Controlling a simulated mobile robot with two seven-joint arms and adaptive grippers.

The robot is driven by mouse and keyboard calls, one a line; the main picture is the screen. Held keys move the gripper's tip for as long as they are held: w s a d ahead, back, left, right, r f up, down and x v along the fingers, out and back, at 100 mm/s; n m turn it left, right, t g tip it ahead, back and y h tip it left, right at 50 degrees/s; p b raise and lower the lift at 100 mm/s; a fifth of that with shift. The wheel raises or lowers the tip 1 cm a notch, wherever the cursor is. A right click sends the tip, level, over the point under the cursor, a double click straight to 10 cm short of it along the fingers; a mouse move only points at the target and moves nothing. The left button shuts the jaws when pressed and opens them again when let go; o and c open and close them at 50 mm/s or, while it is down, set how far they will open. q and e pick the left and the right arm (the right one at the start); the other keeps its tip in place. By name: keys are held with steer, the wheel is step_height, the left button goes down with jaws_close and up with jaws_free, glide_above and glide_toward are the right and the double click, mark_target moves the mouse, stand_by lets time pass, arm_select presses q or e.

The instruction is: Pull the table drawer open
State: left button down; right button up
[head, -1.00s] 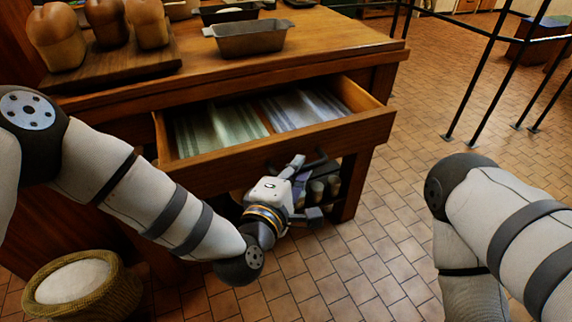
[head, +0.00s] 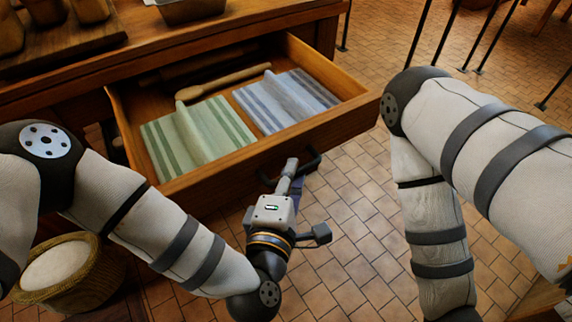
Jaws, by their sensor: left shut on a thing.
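The wooden table drawer (head: 345,122) stands well open under the table top (head: 235,22). Inside lie a green striped cloth (head: 190,138), a blue striped cloth (head: 285,100) and a wooden spoon (head: 225,83). My left gripper (head: 291,170) is at the dark handle (head: 312,160) on the drawer front and is shut on it; its body partly hides the grip. My right arm reaches in at the right, but its gripper is out of view.
A woven basket (head: 75,290) with white contents stands on the floor at the lower left. A metal loaf tin (head: 190,10) and a board (head: 70,45) with loaves are on the table. Dark metal posts (head: 420,35) stand behind. Tiled floor is clear in front of the drawer.

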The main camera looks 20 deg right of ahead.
arm_select(q)
steer(key=c, duration=1.7)
jaws_free()
steer(key=shift+o, duration=0.2)
steer(key=v, duration=1.2)
